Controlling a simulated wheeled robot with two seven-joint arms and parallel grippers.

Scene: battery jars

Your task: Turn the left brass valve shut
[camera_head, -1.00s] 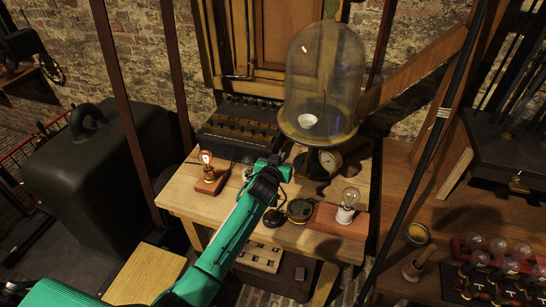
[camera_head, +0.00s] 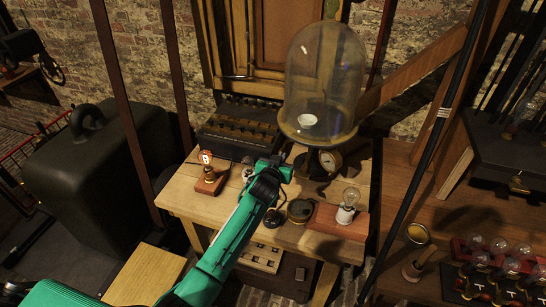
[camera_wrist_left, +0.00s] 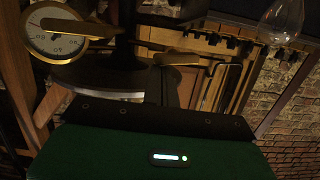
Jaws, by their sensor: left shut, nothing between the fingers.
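My left gripper (camera_head: 274,167) reaches over the wooden table to the left of the bell jar's stand, its fingers shut and empty. In the left wrist view, a brass lever (camera_wrist_left: 176,58) shows near the dark round base (camera_wrist_left: 112,78), and another brass bar (camera_wrist_left: 80,28) crosses in front of a white dial gauge (camera_wrist_left: 52,42). I cannot tell for sure which is the left valve, or whether my fingers touch either. In the head view my gripper covers this spot. The glass bell jar (camera_head: 325,75) stands upright above. My right gripper is not in view.
A lit bulb on a wooden base (camera_head: 209,182) stands left of my gripper. A clear bulb on a red-brown base (camera_head: 335,222) and a round dark instrument (camera_head: 300,210) lie to the right. A battery row (camera_head: 240,125) stands behind. The gauge (camera_head: 330,161) sits under the jar.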

